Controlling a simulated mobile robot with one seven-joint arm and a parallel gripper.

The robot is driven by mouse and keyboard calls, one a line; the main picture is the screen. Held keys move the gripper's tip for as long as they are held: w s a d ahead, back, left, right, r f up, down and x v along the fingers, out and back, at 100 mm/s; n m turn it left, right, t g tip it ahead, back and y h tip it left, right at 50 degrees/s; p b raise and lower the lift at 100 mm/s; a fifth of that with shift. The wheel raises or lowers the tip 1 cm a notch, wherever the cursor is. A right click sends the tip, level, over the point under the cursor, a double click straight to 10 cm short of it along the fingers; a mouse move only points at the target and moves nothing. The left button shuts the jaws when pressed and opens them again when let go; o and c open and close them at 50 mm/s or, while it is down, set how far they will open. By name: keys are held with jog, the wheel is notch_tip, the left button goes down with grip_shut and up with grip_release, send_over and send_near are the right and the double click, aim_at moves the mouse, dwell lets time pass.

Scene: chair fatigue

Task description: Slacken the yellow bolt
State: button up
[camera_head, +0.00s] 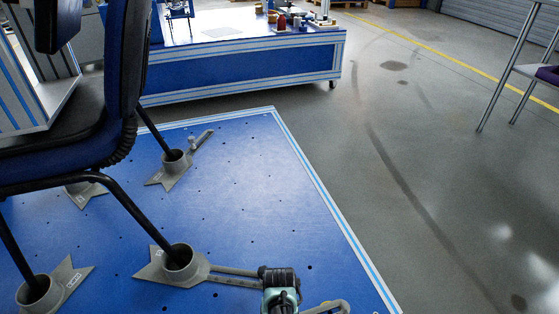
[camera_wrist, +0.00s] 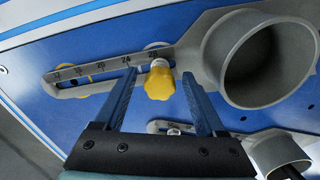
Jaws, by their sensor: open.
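The yellow bolt (camera_wrist: 160,82) has a lobed knob. In the wrist view it sits at the end of a slotted grey arm with a number scale (camera_wrist: 105,68), beside a large grey cup (camera_wrist: 262,58). My gripper (camera_wrist: 158,74) is open, with one blue finger on each side of the knob. Gaps show between the knob and both fingers. In the head view my gripper (camera_head: 280,292) is at the bottom edge, over the blue platform (camera_head: 235,190). The yellow bolt cannot be made out there.
A black and blue chair (camera_head: 75,130) stands on the platform with its legs in grey cups (camera_head: 180,262). Another grey cup (camera_wrist: 280,152) with a leg shows at the lower right of the wrist view. A blue workbench (camera_head: 245,65) stands behind. Grey floor lies open to the right.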

jog(key=shift+m, duration=0.3)
jog(key=m, duration=0.4)
jog(key=c, duration=0.7)
jog(key=shift+n, duration=0.7)
jog(key=shift+n, duration=0.7)
